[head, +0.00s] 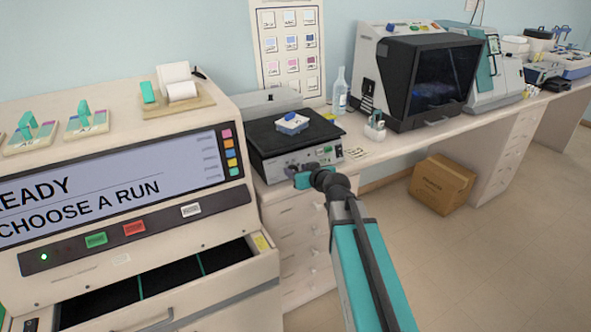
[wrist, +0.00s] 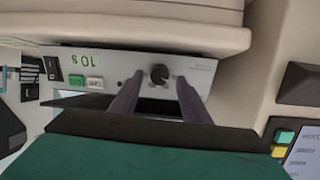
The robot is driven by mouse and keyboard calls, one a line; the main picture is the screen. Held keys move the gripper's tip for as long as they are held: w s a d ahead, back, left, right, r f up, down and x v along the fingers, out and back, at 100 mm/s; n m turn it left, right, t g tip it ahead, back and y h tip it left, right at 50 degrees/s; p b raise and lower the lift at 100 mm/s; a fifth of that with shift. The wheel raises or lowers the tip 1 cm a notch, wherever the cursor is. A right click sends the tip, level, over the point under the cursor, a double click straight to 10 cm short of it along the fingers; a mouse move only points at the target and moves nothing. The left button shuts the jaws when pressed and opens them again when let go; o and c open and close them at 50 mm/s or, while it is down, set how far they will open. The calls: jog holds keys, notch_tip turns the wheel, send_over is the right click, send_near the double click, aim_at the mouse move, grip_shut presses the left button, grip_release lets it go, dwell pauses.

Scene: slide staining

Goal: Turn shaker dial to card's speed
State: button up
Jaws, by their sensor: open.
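The shaker (head: 272,133) stands on the bench with a black top plate and a pale front panel. My gripper (head: 303,177) is at the front panel, open. In the wrist view its two dark fingers (wrist: 158,82) point at the panel, one on each side of the dial, with gaps visible. A small printed card (head: 357,153) lies on the bench right of the shaker; its print is unreadable.
A blue-and-white tray (head: 292,124) sits on the shaker's plate. The stainer (head: 110,190) with a large screen and an open drawer stands at left. A bottle (head: 340,92) and a dark-hooded machine (head: 425,80) stand at right. The floor at right is clear near a cardboard box (head: 441,184).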

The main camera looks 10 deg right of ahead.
jog(key=shift+w+a+f, duration=0.15)
jog(key=shift+w+f, duration=0.1)
jog(key=shift+w, duration=0.35)
jog(key=shift+c, duration=0.5)
